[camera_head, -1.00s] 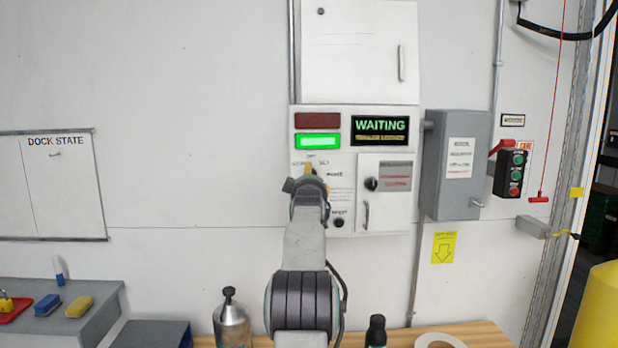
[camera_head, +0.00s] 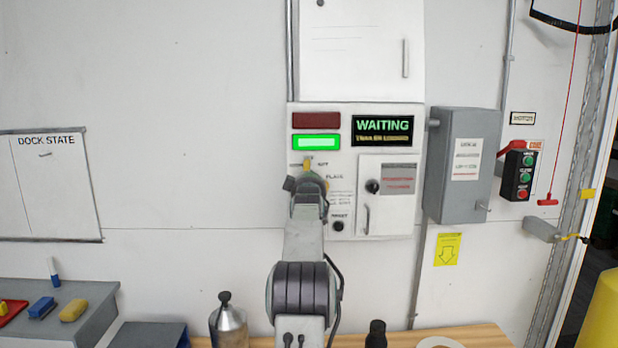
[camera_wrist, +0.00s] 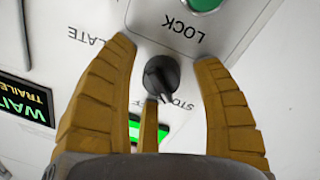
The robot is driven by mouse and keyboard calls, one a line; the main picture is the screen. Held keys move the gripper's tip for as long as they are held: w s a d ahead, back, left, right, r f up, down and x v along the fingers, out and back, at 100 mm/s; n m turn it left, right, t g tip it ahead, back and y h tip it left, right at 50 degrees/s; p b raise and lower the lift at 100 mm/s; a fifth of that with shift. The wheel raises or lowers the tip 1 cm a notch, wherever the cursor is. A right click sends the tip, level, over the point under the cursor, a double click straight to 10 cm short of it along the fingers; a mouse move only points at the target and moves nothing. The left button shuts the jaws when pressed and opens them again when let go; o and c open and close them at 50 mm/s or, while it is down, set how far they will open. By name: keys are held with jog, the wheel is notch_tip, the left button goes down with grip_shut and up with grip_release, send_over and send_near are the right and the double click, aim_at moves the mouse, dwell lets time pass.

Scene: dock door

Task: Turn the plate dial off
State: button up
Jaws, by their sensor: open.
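The plate dial (camera_wrist: 161,76) is a small black round knob on the white control panel (camera_head: 350,220). In the wrist view it sits between the two tan fingers of my gripper (camera_wrist: 164,58), with visible gaps on both sides. My gripper is open and also shows in front of the panel in the head view (camera_head: 307,180), where it hides the dial. The lettering PLATE (camera_wrist: 88,38) and LOCK (camera_wrist: 183,28) appears near the knob, upside down.
The panel has a lit green lamp (camera_head: 316,142), a dark red lamp (camera_head: 316,120) and a WAITING display (camera_head: 383,130). A small door with a black knob (camera_head: 373,186) and a grey box (camera_head: 462,165) are to the right. A bottle (camera_head: 228,322) stands on the bench below.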

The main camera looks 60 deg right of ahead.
jog(key=shift+a, duration=0.15)
jog(key=c, duration=1.2)
grip_shut()
jog(key=shift+m, duration=0.3)
jog(key=m+b, duration=0.1)
jog(key=m, duration=0.1)
jog(key=shift+m, duration=0.4)
jog(key=shift+r+m+y, duration=0.15)
jog(key=shift+m+y, duration=0.15)
jog(key=shift+m, duration=2)
jog(key=o, duration=1.2)
grip_release()
jog(key=shift+w, duration=0.1)
